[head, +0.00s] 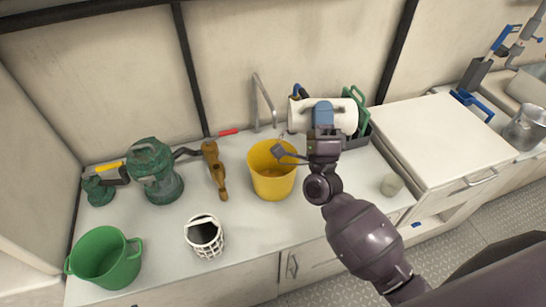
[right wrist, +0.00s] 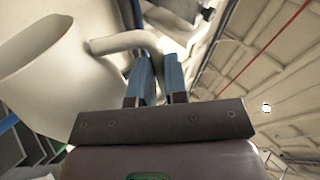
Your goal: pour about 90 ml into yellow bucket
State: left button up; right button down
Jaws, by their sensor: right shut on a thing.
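The yellow bucket (head: 262,184) stands upright on the white counter, near its middle; I cannot tell how much liquid is in it. My right gripper (head: 323,112) is shut on the handle of a white jug (head: 347,106), up and to the right of the bucket in the head view. The jug looks tipped onto its side, partly hidden behind my gripper. In the right wrist view the blue fingers (right wrist: 157,82) straddle the handle, and the jug's body (right wrist: 50,70) fills the left. I see no clear stream. My left gripper is out of view.
A small pale cup (head: 391,185) stands to the right.

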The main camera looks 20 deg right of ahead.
pick_arm(q)
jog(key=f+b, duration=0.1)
jog(key=b, duration=0.1)
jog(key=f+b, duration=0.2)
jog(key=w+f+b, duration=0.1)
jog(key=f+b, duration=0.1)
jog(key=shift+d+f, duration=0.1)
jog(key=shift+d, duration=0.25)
pick_arm(e)
jog(key=d+f+m+g+h, duration=0.3)
jog(key=f+m+h, duration=0.3)
jog(key=f+m, duration=0.3)
jog(key=shift+s+d+g+h, duration=0.3)
jog(key=shift+s+d+g, duration=0.05)
jog(key=shift+s+g, duration=0.15)
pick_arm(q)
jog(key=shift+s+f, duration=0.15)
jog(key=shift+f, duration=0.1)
pick_arm(e)
jog(key=shift+f, duration=0.1)
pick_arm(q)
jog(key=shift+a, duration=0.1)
